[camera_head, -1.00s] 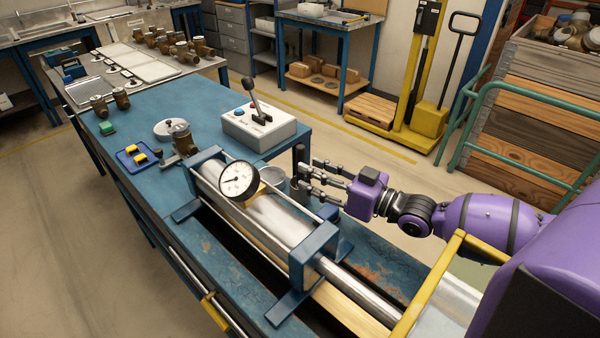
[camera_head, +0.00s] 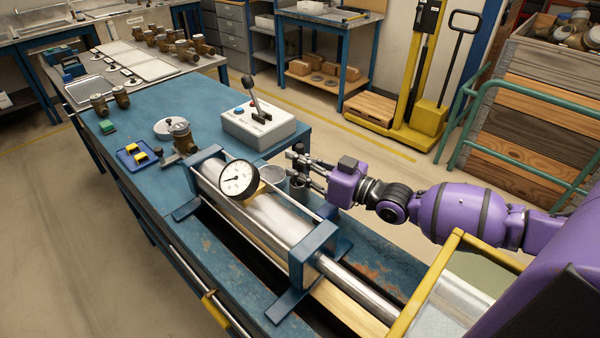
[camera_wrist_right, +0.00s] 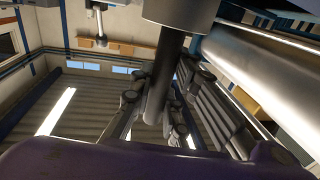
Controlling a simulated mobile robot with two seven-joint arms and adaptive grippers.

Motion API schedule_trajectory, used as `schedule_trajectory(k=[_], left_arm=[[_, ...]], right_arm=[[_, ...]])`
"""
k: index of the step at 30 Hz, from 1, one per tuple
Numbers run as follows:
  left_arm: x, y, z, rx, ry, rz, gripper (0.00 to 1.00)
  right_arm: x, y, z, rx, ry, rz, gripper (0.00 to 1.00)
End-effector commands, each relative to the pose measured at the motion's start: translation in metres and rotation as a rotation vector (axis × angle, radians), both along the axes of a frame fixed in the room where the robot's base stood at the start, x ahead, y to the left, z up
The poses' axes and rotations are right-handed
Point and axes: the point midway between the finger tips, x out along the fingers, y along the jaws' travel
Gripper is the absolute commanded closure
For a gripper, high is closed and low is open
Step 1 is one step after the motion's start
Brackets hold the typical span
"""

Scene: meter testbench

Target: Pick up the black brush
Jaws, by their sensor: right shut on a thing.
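The black brush shows only in part at my right gripper (camera_head: 300,168), beyond the gauge cylinder in the head view. In the right wrist view its dark round shaft (camera_wrist_right: 166,75) runs between the fingers of the right gripper (camera_wrist_right: 155,105), which is shut on it. The shaft leads up to a wider grey cylindrical part at the top of that view; I cannot tell what this part is. The fingers hide most of the brush in the head view. My left gripper is not in view.
A metal cup (camera_head: 272,175) stands just left of the right gripper. The steel cylinder with a dial gauge (camera_head: 238,179) lies close in front. A white lever box (camera_head: 259,127) stands behind.

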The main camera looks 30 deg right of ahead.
Motion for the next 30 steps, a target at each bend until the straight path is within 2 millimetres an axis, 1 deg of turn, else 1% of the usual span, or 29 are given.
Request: schedule_trajectory(k=[5,8,11,18,21,25,30], left_arm=[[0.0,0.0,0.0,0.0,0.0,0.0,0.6],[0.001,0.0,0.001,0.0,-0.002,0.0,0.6],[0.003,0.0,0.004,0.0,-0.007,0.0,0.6],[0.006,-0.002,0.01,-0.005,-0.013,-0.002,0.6],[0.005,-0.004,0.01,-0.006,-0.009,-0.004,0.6],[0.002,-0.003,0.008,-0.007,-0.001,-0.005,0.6],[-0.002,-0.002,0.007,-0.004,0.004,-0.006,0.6]], right_arm=[[0.0,0.0,0.0,0.0,0.0,0.0,1.0],[0.0,0.0,0.005,0.0,-0.001,0.0,1.0],[0.0,0.0,0.02,0.001,-0.005,0.0,1.0],[0.0,0.0,0.07,0.001,-0.006,0.001,1.0],[0.0,0.0,0.085,0.001,-0.004,0.0,1.0],[0.0,0.0,0.097,0.0,-0.001,0.0,1.0],[0.0,0.0,0.101,0.0,0.0,0.0,1.0]])
